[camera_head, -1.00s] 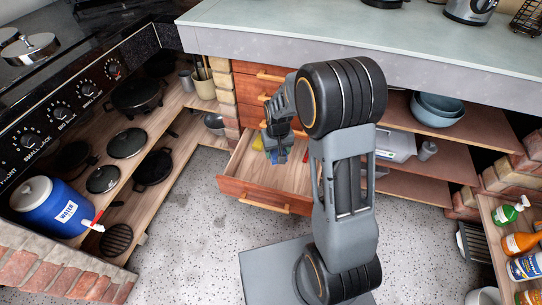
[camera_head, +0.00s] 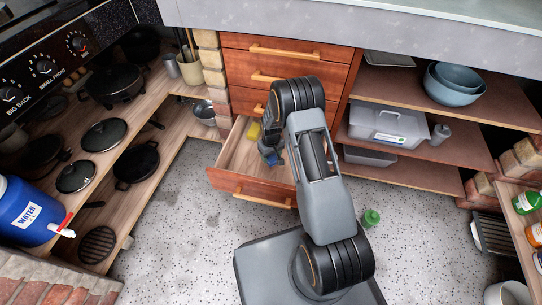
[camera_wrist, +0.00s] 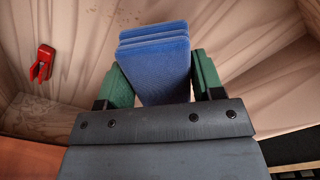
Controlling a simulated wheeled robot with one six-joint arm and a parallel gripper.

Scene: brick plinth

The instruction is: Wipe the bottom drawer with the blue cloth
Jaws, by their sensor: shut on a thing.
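The bottom drawer (camera_head: 235,182) is pulled open below the closed drawers, and its pale wood inside shows. My gripper (camera_wrist: 152,85) is shut on the folded blue cloth (camera_wrist: 155,58), which sticks out beyond the green fingertips. In the head view, my gripper (camera_head: 270,152) is inside the drawer's outline, and my arm covers its right part. In the wrist view, the drawer's wood surface (camera_wrist: 240,30) surrounds the cloth, with faint brown specks near the top left. I cannot tell whether the cloth touches the wood.
A yellow object (camera_head: 254,131) lies at the back of the drawer. A small red object (camera_wrist: 42,62) lies left of the cloth in the wrist view. The speckled floor left of the drawer is clear.

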